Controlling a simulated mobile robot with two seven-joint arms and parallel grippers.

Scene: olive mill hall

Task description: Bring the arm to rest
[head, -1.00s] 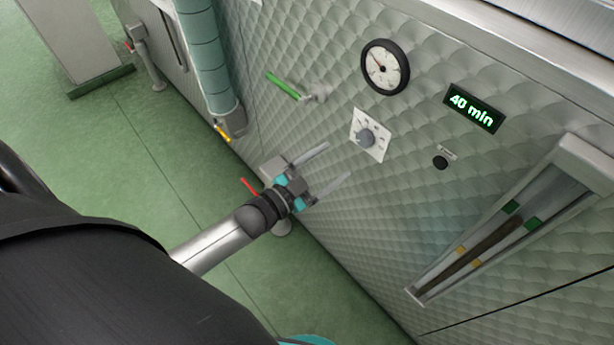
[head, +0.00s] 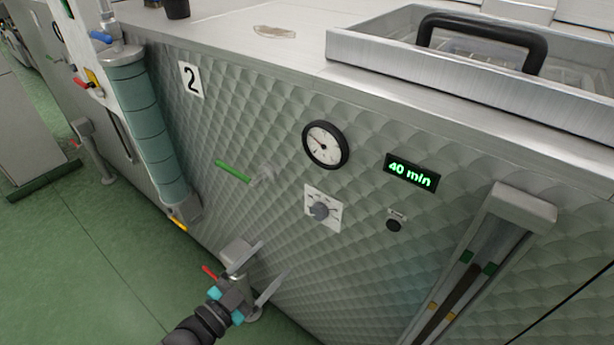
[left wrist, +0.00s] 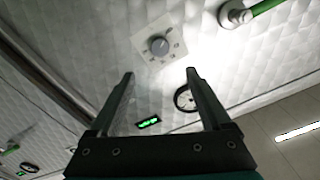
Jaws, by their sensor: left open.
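My left gripper (head: 262,275) is low in front of the quilted metal panel in the head view, with its two fingers spread and nothing between them. In the left wrist view the gripper (left wrist: 160,85) also shows open and empty. The rotary knob (head: 320,210) on its white plate is up and right of the fingers; it also shows in the left wrist view (left wrist: 159,46), beyond the fingertips and apart from them. My right gripper is in neither view.
Panel 2 carries a green-handled valve (head: 233,171), a round gauge (head: 325,145), a display (head: 411,172) reading 40 min, a black button (head: 394,225) and a sight glass (head: 470,270). A red-handled valve (head: 210,272) is close beside the gripper. Green floor (head: 90,270) is clear at left.

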